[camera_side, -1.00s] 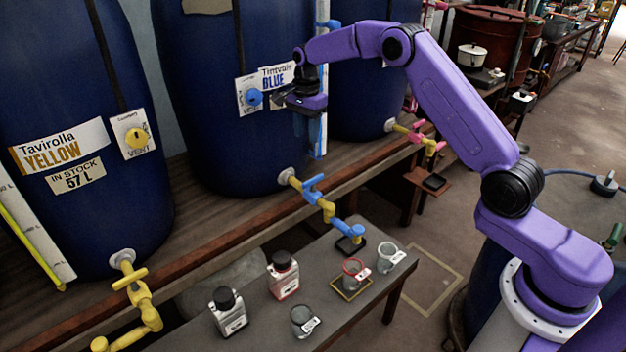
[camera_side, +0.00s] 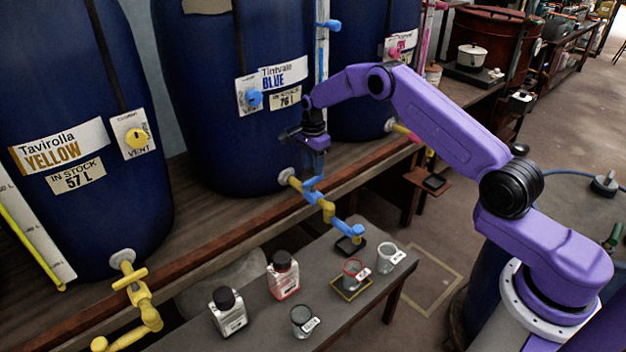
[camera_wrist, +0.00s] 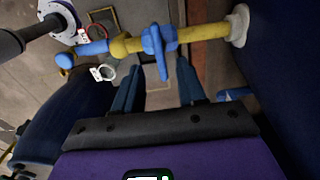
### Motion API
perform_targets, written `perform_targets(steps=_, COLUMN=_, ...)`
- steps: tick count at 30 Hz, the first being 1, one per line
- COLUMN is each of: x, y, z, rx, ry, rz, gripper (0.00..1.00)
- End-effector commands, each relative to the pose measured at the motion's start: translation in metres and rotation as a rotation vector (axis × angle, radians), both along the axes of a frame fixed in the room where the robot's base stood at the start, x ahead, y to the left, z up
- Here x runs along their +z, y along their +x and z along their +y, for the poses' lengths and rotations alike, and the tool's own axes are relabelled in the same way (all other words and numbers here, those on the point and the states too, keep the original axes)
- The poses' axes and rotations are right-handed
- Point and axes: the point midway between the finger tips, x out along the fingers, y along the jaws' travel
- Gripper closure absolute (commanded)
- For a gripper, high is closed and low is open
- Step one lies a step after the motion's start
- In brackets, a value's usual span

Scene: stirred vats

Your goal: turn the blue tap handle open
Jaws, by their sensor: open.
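The blue tap handle (camera_side: 313,184) sits on the yellow tap pipe (camera_side: 327,207) at the foot of the blue-labelled vat (camera_side: 215,130). In the wrist view the handle (camera_wrist: 158,48) lies roughly crosswise to the pipe (camera_wrist: 195,34). My gripper (camera_side: 315,162) is just above the handle, pointing down. In the wrist view the gripper (camera_wrist: 160,72) is open, with one dark blue finger on each side of the handle's lower end. Nothing is held. I cannot tell whether the fingertips reach down to the handle. My gripper partly covers the handle's top in the side view.
A blue spout (camera_side: 350,230) hangs over a dark pad (camera_side: 350,246) on the low bench. A red-rimmed cup (camera_side: 352,274), a clear cup (camera_side: 388,257) and bottles (camera_side: 283,275) stand nearby. A yellow tap (camera_side: 132,280) is at left, a pink one (camera_side: 413,135) at right.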

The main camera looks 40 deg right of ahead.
Motion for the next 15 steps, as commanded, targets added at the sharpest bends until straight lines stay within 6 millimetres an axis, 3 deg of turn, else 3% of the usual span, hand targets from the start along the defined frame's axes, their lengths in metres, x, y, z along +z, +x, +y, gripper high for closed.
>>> perform_targets(steps=6, x=-0.038, y=-0.001, z=0.0, rx=0.0, ry=0.0, rz=0.003, gripper=0.59)
perform_targets(steps=15, x=-0.059, y=0.0, z=0.0, rx=0.0, ry=0.0, rz=0.0, gripper=0.59)
